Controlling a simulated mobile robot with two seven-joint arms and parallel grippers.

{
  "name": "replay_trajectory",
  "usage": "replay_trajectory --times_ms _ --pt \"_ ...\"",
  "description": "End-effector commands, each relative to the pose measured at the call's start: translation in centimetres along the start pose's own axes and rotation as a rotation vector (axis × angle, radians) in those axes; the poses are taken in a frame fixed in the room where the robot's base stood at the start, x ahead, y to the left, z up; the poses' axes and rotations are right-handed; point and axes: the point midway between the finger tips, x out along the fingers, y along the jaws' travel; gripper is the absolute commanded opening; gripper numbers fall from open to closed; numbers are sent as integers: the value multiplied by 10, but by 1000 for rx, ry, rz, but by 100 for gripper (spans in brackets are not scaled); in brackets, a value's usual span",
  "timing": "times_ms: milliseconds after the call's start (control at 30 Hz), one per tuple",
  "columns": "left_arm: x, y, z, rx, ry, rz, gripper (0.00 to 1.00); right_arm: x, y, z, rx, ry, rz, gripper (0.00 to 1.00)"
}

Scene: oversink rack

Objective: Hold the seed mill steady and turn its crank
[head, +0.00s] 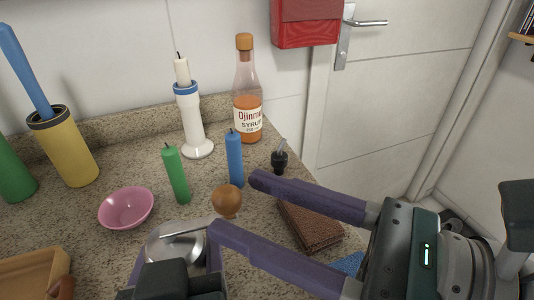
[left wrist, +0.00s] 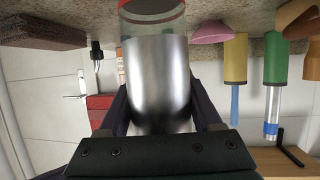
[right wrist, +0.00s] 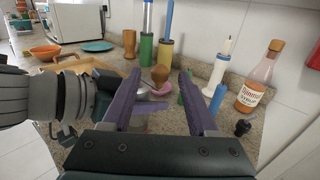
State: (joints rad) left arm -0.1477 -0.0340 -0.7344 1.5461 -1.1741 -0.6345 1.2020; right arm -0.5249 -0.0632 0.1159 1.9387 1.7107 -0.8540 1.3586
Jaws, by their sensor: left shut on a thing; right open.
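The seed mill is a shiny metal cylinder with a clear, red-banded glass part, filling the middle of the left wrist view (left wrist: 160,75). In the head view its domed metal top (head: 183,244) shows at the bottom. A crank arm runs right from it to a round brown wooden knob (head: 227,200). My left gripper (left wrist: 160,105) is shut on the metal body, a finger on each side. My right gripper (head: 234,203) is open, its purple fingers extending left toward the knob. The knob appears between the fingers in the right wrist view (right wrist: 160,74); contact cannot be told.
Blue candle (head: 234,158), green candle (head: 176,174) and black-topped stopper (head: 279,159) stand behind the knob. A syrup bottle (head: 247,98) and white candlestick (head: 191,120) are farther back. A pink bowl (head: 126,208) is left; a brown woven block (head: 309,224) lies beneath the right fingers.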

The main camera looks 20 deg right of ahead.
Motion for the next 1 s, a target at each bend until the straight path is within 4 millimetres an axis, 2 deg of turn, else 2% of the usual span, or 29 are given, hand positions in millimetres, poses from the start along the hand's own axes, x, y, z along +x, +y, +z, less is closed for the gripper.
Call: replay_trajectory --times_ms 100,300,633,667,767,1000 --pt "0 0 0 -1 1 1 0 -26 0 -1 1 4 0 60" --pt "0 0 0 -1 1 1 0 -50 0 0 0 1 0 60" --pt "0 0 0 -1 0 1 0 -54 0 0 -1 0 0 60" --pt "0 0 0 -1 0 1 0 -54 0 0 -1 -1 1 56" --pt "0 0 0 -1 0 1 0 -54 0 0 -3 -5 5 56" --pt "0 0 0 -1 0 0 0 -53 0 -8 -1 -7 10 56"
